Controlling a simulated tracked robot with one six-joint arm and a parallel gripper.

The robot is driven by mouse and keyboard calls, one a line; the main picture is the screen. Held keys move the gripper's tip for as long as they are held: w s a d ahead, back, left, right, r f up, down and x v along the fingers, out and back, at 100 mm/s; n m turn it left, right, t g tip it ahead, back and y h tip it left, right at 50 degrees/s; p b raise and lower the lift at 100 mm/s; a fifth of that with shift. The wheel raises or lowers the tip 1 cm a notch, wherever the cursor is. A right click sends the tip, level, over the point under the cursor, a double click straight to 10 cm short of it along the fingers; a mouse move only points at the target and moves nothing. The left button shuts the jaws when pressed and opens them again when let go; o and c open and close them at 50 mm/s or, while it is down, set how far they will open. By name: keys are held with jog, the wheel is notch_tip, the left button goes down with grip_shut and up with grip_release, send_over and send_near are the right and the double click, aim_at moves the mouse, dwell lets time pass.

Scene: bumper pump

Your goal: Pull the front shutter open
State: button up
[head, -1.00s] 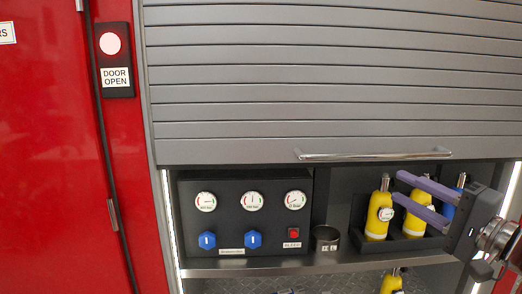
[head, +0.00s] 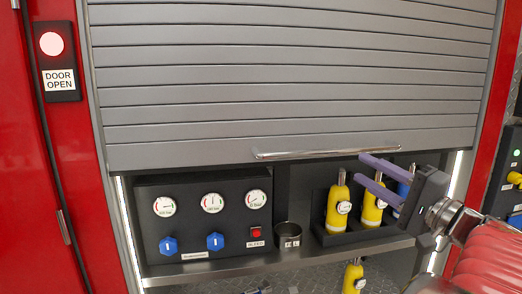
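The front shutter (head: 280,85) is grey and slatted. It is partly raised, its lower edge above a lit compartment. A chrome bar handle (head: 320,153) runs along its lower edge. My gripper (head: 362,169) is at the right, its two purple fingers pointing left and spread apart with nothing visible between them. The upper fingertip appears just below the right part of the handle in the picture. I cannot tell whether it touches or how far in front it is.
Below the shutter are a dark gauge panel (head: 190,250) with blue knobs, a small cup (head: 288,236) and several yellow cylinders (head: 337,208) on a metal shelf (head: 215,266). A lit DOOR OPEN sign (head: 57,62) is on the red left wall. A control panel (head: 512,170) is at far right.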

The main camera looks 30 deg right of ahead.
aim_at(336, 154)
jog(key=w, duration=0.3)
jog(key=w+r, duration=0.1)
jog(key=w, duration=0.3)
jog(key=w+a+r, duration=0.1)
jog(key=w, duration=0.2)
jog(key=shift+w, duration=0.3)
jog(key=shift+a+f, duration=0.1)
grip_shut()
dwell(0.4)
